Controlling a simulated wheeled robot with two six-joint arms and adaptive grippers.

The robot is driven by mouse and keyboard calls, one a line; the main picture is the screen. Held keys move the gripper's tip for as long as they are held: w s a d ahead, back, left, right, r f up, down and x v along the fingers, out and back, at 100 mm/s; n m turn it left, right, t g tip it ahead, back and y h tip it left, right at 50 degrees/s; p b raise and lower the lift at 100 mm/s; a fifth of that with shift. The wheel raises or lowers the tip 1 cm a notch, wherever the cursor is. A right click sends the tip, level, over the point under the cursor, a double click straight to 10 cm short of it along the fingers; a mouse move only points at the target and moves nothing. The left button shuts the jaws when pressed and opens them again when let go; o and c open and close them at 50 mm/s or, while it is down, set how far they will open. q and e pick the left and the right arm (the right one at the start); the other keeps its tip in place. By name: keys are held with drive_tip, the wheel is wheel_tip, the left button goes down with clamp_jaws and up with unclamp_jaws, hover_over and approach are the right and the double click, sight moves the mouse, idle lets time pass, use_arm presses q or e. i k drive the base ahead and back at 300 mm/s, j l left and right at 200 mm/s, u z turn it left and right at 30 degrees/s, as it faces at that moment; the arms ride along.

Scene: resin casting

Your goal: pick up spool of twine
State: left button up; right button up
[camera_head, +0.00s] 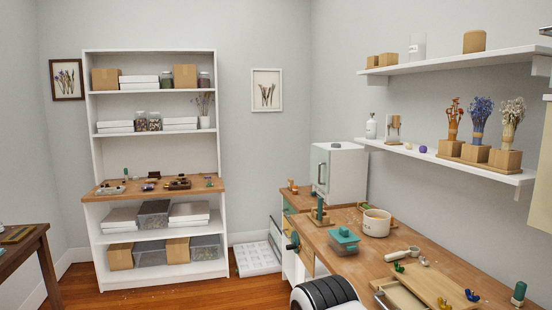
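A tan cylinder (474,41) stands on the upper wall shelf at the right and may be the spool of twine; I cannot make out wound thread on it. It stands upright, apart from the white jar to its left. A small hourglass-shaped item (394,128) on the lower wall shelf also looks somewhat like a spool, but it is too small to tell. Neither of my grippers is in view.
The upper wall shelf (440,66) and lower wall shelf (500,173) hang above a wooden workbench (395,237) with a cream pot (376,223) and tools. A white bookcase (150,226) stands at the back left. A dark table (40,236) is at left. Wooden floor lies between.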

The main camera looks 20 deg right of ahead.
sight(474, 40)
drive_tip(key=i+j+z, duration=0.2)
drive_tip(key=i+z, duration=0.25)
drive_tip(key=i+j+z, duration=0.7)
drive_tip(key=z, duration=0.15)
drive_tip(key=i+j+z, duration=0.25)
drive_tip(key=j+z, duration=0.15)
drive_tip(key=j, duration=0.15)
